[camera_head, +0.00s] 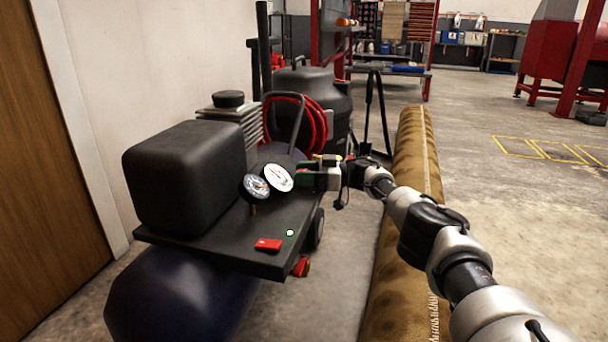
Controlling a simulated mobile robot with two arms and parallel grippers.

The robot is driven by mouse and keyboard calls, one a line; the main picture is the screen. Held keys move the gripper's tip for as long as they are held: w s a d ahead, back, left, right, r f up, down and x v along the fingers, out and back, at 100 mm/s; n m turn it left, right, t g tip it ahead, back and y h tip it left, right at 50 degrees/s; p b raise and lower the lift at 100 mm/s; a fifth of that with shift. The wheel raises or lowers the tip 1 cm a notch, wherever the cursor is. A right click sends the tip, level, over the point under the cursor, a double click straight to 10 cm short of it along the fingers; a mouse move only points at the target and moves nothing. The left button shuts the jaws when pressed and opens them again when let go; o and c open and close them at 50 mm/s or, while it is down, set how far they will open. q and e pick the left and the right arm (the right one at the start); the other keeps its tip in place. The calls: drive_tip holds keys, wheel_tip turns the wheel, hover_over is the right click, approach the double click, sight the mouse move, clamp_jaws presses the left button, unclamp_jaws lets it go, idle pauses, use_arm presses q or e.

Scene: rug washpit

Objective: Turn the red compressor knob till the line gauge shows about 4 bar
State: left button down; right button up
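The compressor's black deck (215,243) carries two round gauges side by side. The left gauge (257,186) has a dark rim and an orange-red mark. The right gauge (279,178) has a white face tilted toward me. Both needles are too small to read in bar. My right gripper (304,178) is just right of the white gauge, its fingers pointing left. Whether its fingers are open or shut cannot be made out. No red knob shows clearly at the gauges; the gripper may cover it. My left gripper is not in view.
A red switch (268,244) sits on the deck's front, with a red fitting (301,267) below its edge. A black motor housing (183,175) stands left and a coiled red hose (311,120) behind. A rolled brown rug (415,150) lies right; open floor lies beyond.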

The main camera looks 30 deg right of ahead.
drive_tip(key=shift+o, duration=0.2)
drive_tip(key=shift+s+d+r+p, duration=0.1)
drive_tip(key=shift+s+d+p, duration=0.15)
drive_tip(key=shift+d+p, duration=0.15)
drive_tip(key=p+v, duration=0.1)
drive_tip(key=v, duration=0.8)
drive_tip(key=shift+s+d, duration=0.3)
